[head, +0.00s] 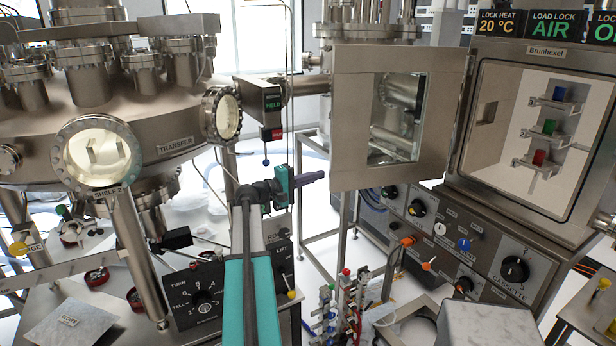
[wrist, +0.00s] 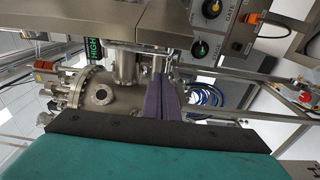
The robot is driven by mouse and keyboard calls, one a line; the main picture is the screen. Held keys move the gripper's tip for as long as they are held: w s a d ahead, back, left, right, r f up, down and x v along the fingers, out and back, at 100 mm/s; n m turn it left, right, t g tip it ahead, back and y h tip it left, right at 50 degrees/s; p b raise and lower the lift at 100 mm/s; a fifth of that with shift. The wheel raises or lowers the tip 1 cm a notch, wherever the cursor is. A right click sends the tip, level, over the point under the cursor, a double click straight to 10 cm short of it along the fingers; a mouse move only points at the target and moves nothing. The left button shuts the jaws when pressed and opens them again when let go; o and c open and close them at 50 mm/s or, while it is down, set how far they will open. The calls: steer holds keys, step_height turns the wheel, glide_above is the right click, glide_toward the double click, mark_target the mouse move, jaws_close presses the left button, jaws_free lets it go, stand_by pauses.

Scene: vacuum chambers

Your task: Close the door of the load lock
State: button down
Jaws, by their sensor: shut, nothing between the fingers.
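The load lock (head: 465,150) is the steel box on the right in the head view, under a sign reading LOAD LOCK AIR. Its door (head: 350,125), a steel frame around a glass window, stands open, swung out to the left. Inside, small shelves hold a blue, a green and a red block. My gripper (head: 322,177) is shut and empty, its purple fingers pointing right, just left of the door's lower left corner. I cannot tell whether they touch. In the wrist view the shut fingers (wrist: 160,77) lie below a steel slab that may be the door.
The transfer chamber (head: 150,115) with its round windows fills the left. A control panel with knobs (head: 514,269) lies below the load lock. A HIGH sign box (head: 271,100) hangs left of the door. Small coloured valves (head: 335,305) stand on the floor side below.

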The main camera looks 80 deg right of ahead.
steer(key=shift+s+a+p, duration=0.55)
steer(key=shift+s+a, duration=0.05)
steer(key=shift+a, duration=0.2)
steer(key=shift+s+a+p, duration=0.5)
steer(key=shift+s+a, duration=0.05)
steer(key=shift+a, duration=0.2)
steer(key=shift+a, duration=0.15)
